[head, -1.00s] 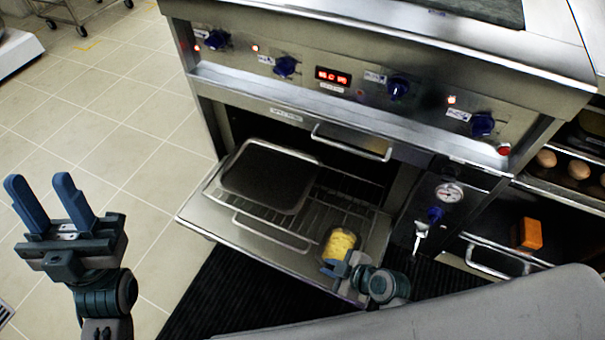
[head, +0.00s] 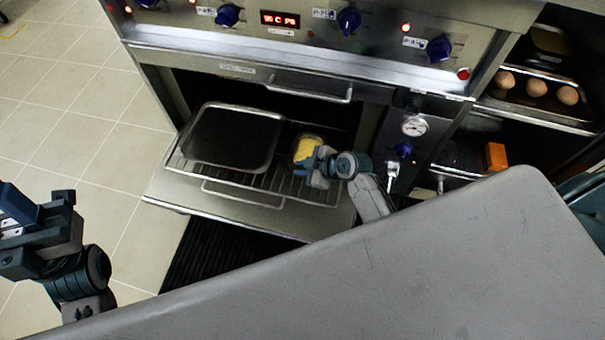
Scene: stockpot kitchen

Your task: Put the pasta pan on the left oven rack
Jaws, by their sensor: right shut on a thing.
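The pasta pan (head: 306,148), a small pan with yellow pasta, is over the right part of the pulled-out oven rack (head: 275,181), right of a dark tray. I cannot tell whether it touches the rack wires. My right gripper (head: 316,165) is shut on the near right side of the pan and partly hides it. My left gripper (head: 14,207) is at the left picture edge, over the floor and away from the oven. Its fingers are partly cut off, so its opening does not show.
The dark tray (head: 232,138) fills the rack's left part. The lowered oven door (head: 225,207) lies below the rack. A gauge (head: 414,126) and valve stand to the right, near an orange block (head: 496,157) and eggs (head: 536,88). A grey surface (head: 400,270) fills the foreground.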

